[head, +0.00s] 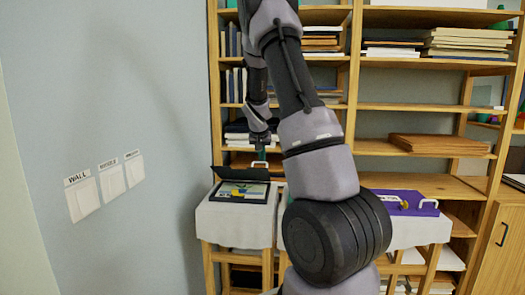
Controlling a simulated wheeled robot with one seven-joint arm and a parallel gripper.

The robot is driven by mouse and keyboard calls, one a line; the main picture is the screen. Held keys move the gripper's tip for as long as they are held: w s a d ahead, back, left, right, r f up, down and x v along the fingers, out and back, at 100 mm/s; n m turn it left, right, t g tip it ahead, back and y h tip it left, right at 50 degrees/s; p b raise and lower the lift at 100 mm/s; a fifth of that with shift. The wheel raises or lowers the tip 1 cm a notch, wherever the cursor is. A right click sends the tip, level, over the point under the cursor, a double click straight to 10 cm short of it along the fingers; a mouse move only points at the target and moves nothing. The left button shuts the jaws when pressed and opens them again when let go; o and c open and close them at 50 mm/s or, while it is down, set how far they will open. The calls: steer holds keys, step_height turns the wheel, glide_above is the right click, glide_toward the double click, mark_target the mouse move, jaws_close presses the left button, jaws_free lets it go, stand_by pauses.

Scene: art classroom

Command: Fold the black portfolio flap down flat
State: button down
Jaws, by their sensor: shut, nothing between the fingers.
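The black portfolio (239,192) lies on a small table with a white cloth, left of centre in the head view. Its black flap (231,174) stands raised at the back and leans away from flat. A pale blue and yellow picture shows inside the portfolio. My gripper (260,158) is above and behind the flap, pointing down, with its fingers shut and empty. It is small in the picture, and I cannot tell whether it touches the flap.
A purple portfolio (406,203) with a white handle lies on a cloth-covered table to the right. Wooden shelves (411,107) with books and boards stand behind. The blue wall (130,110) with switch plates is on the left. My arm hides the middle.

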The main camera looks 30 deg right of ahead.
steer(key=s+a+f, duration=0.1)
steer(key=f, duration=0.1)
steer(key=s+a+f+t+h, duration=0.1)
steer(key=s+f, duration=0.1)
steer(key=f, duration=0.1)
steer(key=s+a+f+t, duration=0.1)
steer(key=s+f, duration=0.1)
steer(key=f, duration=0.1)
steer(key=shift+s+a+h, duration=0.15)
steer(key=shift+a+h, duration=0.05)
steer(key=shift+h, duration=0.1)
steer(key=shift+s+a+f+t, duration=0.1)
steer(key=shift+s+f+t, duration=0.1)
steer(key=shift+f, duration=0.45)
steer(key=shift+s+a+f+t, duration=0.1)
steer(key=shift+s+f, duration=0.05)
steer(key=shift+f, duration=0.45)
steer(key=shift+s+a+f, duration=0.2)
steer(key=shift+s+f, duration=0.1)
steer(key=shift+f, duration=0.25)
steer(key=shift+s+a+f, duration=0.15)
steer(key=shift+s+f, duration=0.1)
steer(key=shift+f, duration=0.3)
steer(key=shift+w+d+f, duration=0.1)
steer(key=shift+w+f, duration=0.15)
steer(key=shift+f, duration=0.05)
steer(key=shift+r, duration=0.1)
steer(key=shift+w+d+r, duration=0.1)
steer(key=shift+w+r, duration=0.05)
